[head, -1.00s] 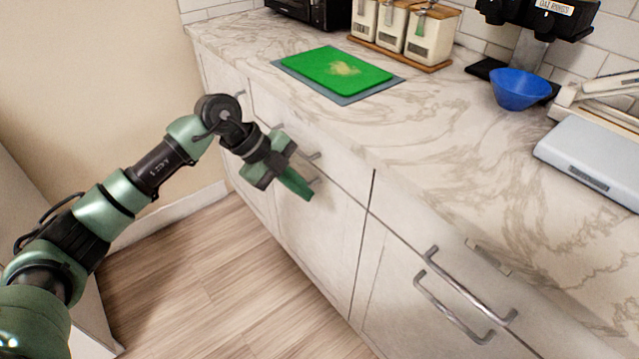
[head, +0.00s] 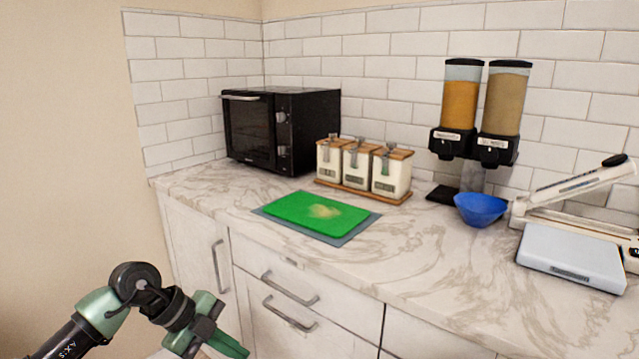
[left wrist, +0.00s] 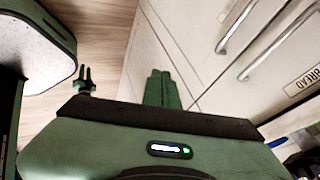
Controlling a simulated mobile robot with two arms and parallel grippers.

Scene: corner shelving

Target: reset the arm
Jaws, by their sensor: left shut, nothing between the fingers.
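My left arm comes in at the bottom left of the head view. Its green left gripper (head: 230,346) hangs in front of the lower cabinets, below the counter's front edge, partly cut off by the bottom of the picture. In the left wrist view its two green fingers (left wrist: 162,88) lie together, shut with nothing between them, in front of the pale cabinet doors. The fingers appear clear of the door handles.
The marble counter (head: 400,255) holds a green cutting board (head: 300,211) on a grey mat, a black microwave (head: 262,125), canisters (head: 357,165), a blue bowl (head: 481,208) and a pale scale (head: 572,256). Metal cabinet handles (head: 287,312) stick out near the left arm.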

